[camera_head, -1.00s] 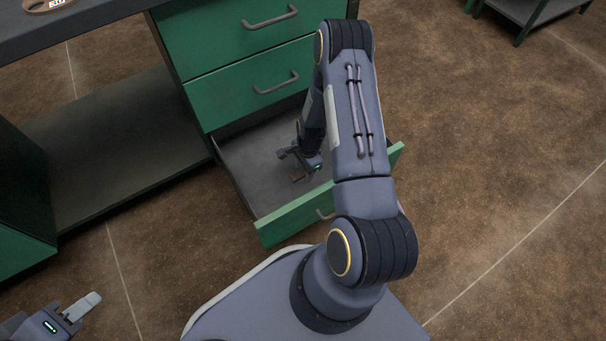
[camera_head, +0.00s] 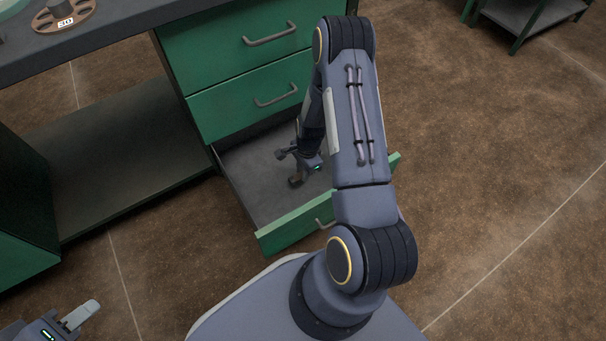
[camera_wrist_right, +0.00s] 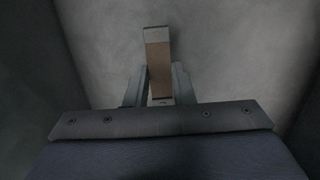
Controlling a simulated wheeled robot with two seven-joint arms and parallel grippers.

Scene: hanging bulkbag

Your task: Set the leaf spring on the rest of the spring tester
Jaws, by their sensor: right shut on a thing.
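A brown bar with pale grey ends (camera_wrist_right: 159,68), seemingly the leaf spring, stands between the fingers of my right gripper (camera_wrist_right: 160,88) in the right wrist view. The fingers are shut on it. In the head view my right gripper (camera_head: 298,168) is inside the open bottom drawer, with the small brown bar (camera_head: 296,181) at its tip. My arm hides part of the drawer. My left gripper (camera_head: 78,317) is at the lower left, away from the cabinet; its opening is unclear. I cannot make out the spring tester for certain.
The open drawer (camera_head: 250,185) has a grey floor and a green front (camera_head: 285,228). Two shut green drawers (camera_head: 250,100) are above it. On the dark worktop (camera_head: 110,38) is a round brown holder (camera_head: 68,15) labelled 30, beside a pale green edge. An open shelf (camera_head: 110,150) lies left.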

